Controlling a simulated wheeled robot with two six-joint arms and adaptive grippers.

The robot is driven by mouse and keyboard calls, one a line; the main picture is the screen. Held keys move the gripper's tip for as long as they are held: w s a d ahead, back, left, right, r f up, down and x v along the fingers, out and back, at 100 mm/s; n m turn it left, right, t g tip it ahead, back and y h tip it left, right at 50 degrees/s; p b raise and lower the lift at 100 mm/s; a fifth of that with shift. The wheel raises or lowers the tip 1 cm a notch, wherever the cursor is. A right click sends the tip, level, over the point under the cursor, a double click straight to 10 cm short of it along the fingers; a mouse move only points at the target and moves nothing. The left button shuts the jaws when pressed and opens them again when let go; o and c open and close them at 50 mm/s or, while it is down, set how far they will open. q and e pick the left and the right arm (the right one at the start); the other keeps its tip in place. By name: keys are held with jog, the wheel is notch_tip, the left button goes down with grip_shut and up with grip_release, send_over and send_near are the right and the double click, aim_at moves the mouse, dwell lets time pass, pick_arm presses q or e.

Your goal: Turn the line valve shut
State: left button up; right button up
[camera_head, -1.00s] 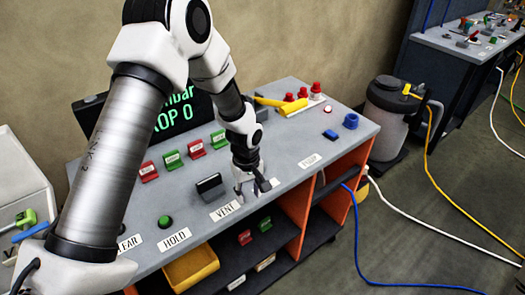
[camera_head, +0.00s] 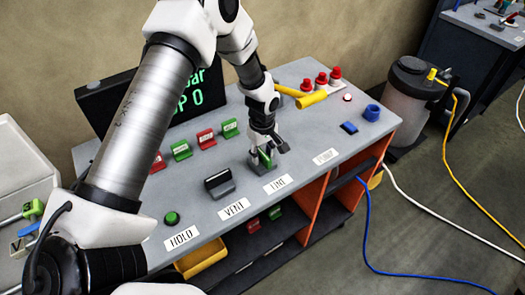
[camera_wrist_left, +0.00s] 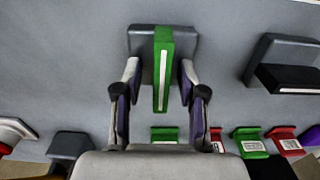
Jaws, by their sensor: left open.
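In the wrist view, gaps show between plate and fingers. The plate shows partly behind the fingers in the head view (camera_head: 266,157). My right gripper is not in view.
A black switch (camera_head: 219,183) stands left of the gripper, with a green button (camera_head: 172,218) beyond. Red and green tags (camera_head: 206,138) stand behind. A canister (camera_head: 408,95) and hoses occupy the floor.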

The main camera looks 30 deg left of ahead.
pick_arm(q)
jog(key=shift+s+d+r, duration=0.15)
jog(key=shift+s, duration=0.05)
grip_shut()
jog(key=shift+m, duration=0.5)
jog(key=m, duration=0.3)
jog(key=shift+m, duration=0.3)
jog(key=m, duration=1.3)
jog(key=shift+b, duration=0.4)
jog(key=shift+s+m, duration=0.1)
jog(key=shift+m, duration=0.2)
